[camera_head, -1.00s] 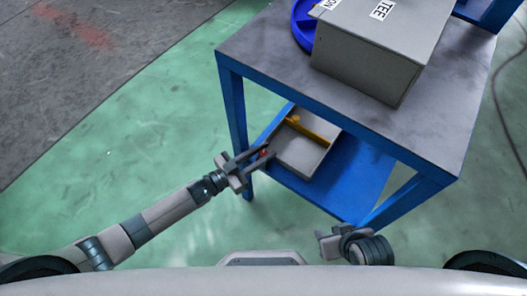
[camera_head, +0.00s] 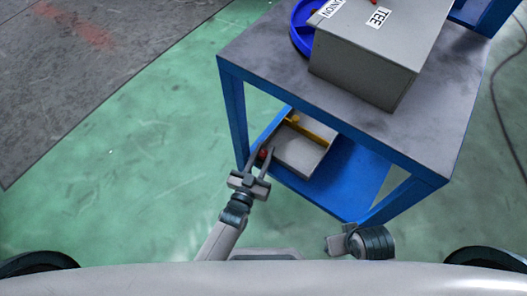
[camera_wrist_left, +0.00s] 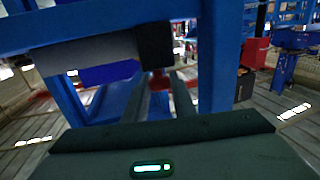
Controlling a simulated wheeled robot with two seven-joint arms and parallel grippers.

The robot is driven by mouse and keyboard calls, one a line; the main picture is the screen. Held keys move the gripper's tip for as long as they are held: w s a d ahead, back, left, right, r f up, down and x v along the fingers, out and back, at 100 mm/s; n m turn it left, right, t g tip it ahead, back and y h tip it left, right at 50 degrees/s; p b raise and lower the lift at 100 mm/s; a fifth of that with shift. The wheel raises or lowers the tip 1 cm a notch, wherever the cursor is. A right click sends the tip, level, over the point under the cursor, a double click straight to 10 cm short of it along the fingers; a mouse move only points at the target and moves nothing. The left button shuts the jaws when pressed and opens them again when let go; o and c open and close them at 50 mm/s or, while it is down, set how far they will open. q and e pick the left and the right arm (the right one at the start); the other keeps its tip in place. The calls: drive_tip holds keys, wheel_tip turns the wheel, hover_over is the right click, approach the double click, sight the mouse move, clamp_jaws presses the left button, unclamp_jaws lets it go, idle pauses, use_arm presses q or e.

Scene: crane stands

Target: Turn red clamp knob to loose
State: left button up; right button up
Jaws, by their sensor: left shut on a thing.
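The red clamp knob (camera_head: 262,154) is a small red spot at the near-left edge of the cart's lower shelf, beside a grey tray. My left gripper (camera_head: 261,160) reaches up to it with a finger on either side and is shut on it. In the left wrist view the red knob (camera_wrist_left: 159,83) shows between the two fingers (camera_wrist_left: 168,92), partly hidden, below a black block (camera_wrist_left: 155,45). My right gripper (camera_head: 338,244) is at the lower middle, away from the knob; its fingers are not clear enough to judge.
The blue-framed cart's grey top (camera_head: 270,65) overhangs the lower shelf, with a leg (camera_head: 235,115) close to my left gripper. A grey box (camera_head: 365,60) and a blue ring-shaped thing (camera_head: 300,30) are on top. The tray (camera_head: 300,150) holds a yellow bar (camera_head: 315,130).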

use_arm(q)
drive_tip(key=shift+n+t+y, duration=0.3)
drive_tip(key=shift+n+y, duration=0.2)
drive_tip(key=shift+y, duration=0.3)
drive_tip(key=o, duration=0.8)
drive_tip(key=shift+c, duration=0.2)
drive_tip(key=shift+s, duration=0.1)
drive_tip(key=v, duration=1.7)
drive_tip(key=shift+s, duration=0.15)
drive_tip(key=shift+a, duration=0.1)
